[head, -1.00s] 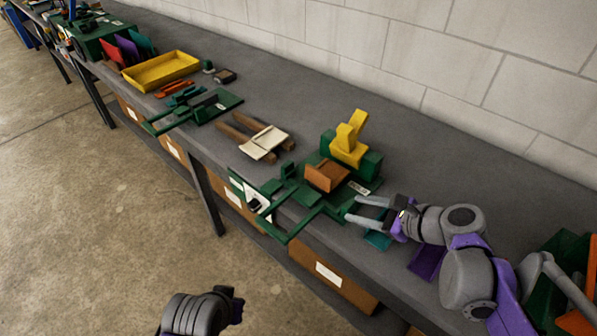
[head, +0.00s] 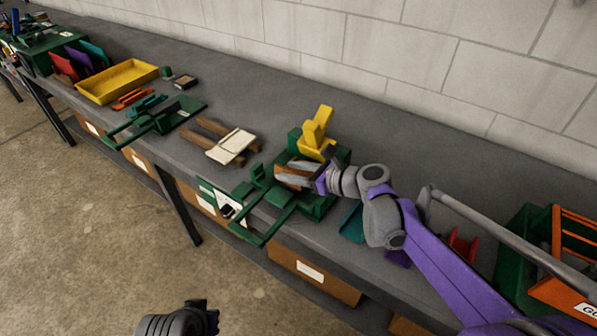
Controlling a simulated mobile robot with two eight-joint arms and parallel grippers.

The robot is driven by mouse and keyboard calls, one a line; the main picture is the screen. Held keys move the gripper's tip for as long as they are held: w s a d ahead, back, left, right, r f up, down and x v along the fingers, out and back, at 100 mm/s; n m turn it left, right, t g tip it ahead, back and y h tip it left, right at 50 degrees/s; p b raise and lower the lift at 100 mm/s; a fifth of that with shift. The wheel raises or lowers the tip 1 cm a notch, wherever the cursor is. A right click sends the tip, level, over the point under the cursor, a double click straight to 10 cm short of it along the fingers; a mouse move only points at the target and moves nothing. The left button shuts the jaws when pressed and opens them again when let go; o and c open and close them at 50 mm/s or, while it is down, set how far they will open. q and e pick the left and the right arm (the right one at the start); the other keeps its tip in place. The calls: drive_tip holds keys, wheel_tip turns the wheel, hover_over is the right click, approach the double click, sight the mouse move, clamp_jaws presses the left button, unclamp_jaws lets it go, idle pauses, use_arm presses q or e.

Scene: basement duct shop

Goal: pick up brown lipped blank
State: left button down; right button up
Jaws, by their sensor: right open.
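The brown lipped blank (head: 292,180) lies on the green machine with the yellow upper part (head: 317,130), on the grey bench. My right gripper (head: 287,173) is over the blank with its fingers apart, one on either side of the visible brown. The fingers hide much of the blank, and I cannot tell whether they touch it. My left gripper (head: 211,316) is low at the bottom of the head view, away from the bench; its fingers are not clear.
A cream sheet (head: 231,146) on brown bars, a green fixture (head: 160,122) and a yellow tray (head: 117,82) lie to the left. A teal piece (head: 352,222) lies right of the machine. A green crate (head: 512,252) stands at far right. The wall runs behind.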

drive_tip(key=shift+w+a+f, duration=0.2)
drive_tip(key=shift+w+a, duration=0.15)
drive_tip(key=shift+a, duration=0.15)
clamp_jaws()
drive_tip(key=shift+r, duration=0.1)
